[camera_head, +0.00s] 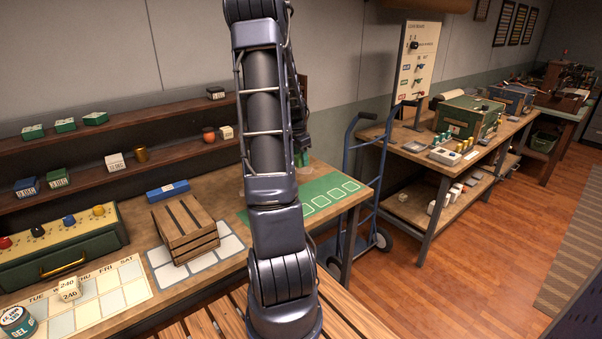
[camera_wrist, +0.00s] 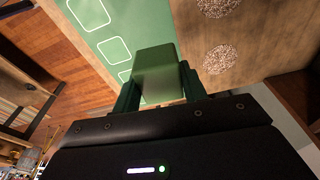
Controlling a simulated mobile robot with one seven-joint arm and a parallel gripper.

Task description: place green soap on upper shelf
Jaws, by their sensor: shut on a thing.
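My gripper (camera_wrist: 158,88) is shut on a green block, the green soap (camera_wrist: 157,68), seen close up between the two fingers in the wrist view. In the head view my arm reaches over the workbench, and its end is beside the green mat; the soap is mostly hidden there. The upper shelf (camera_head: 150,112) runs along the back wall, left of my arm. Several small green-topped boxes (camera_head: 65,125) stand on its left part and a dark box (camera_head: 215,92) near its right end. The stretch between them is bare.
The lower shelf (camera_head: 170,154) holds boxes, a brass cup (camera_head: 140,155) and an orange cup (camera_head: 208,135). On the bench are a wooden crate (camera_head: 185,228), a blue box (camera_head: 167,190) and the green mat (camera_head: 335,190). A blue hand truck (camera_head: 350,160) stands beyond the bench's right end.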

